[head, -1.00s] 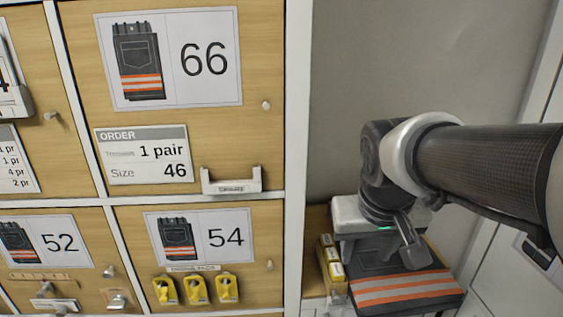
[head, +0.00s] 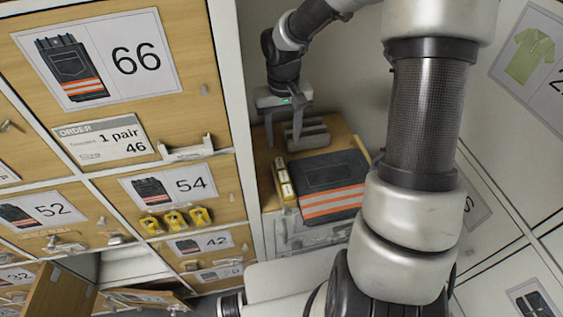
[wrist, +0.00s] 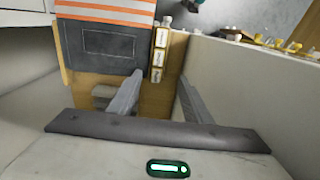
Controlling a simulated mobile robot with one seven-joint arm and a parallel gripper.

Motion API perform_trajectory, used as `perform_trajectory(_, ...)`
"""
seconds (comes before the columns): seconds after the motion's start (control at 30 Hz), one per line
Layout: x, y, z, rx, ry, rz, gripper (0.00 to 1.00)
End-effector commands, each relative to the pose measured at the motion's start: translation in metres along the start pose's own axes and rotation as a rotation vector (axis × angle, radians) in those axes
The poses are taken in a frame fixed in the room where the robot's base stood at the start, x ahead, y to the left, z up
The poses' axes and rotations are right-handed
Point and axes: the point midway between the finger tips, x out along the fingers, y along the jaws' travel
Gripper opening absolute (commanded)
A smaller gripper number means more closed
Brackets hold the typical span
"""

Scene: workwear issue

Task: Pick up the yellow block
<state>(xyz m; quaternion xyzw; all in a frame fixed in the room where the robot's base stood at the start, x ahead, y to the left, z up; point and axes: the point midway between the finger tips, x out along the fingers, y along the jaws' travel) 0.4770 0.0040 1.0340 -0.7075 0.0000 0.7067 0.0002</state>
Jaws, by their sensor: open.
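A narrow yellow block with white labels (head: 284,180) lies on a wooden top, beside the left edge of the folded dark trousers. In the wrist view the yellow piece (wrist: 160,52) looks like a row of labelled segments, just beyond the fingertips. Whether it is one block or several in a row I cannot tell. My gripper (head: 283,132) is above the back left of the wooden top, fingers pointing down, apart from the yellow block. In the wrist view my gripper (wrist: 160,78) has its fingers spread with nothing between them.
Folded dark trousers with orange stripes (head: 325,186) cover most of the wooden top. A grey slotted piece (head: 308,132) stands behind them. A locker wall (head: 190,100) rises close on the left, with yellow items (head: 176,219) on its front. A white wall is on the right.

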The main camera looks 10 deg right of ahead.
Motion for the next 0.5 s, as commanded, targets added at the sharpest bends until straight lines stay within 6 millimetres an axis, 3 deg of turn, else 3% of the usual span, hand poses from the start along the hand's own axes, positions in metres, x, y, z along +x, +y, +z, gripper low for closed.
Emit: perform_trajectory(0.5, 0.102, 0.000, 0.002, -0.001, -0.005, -0.002, 0.45)
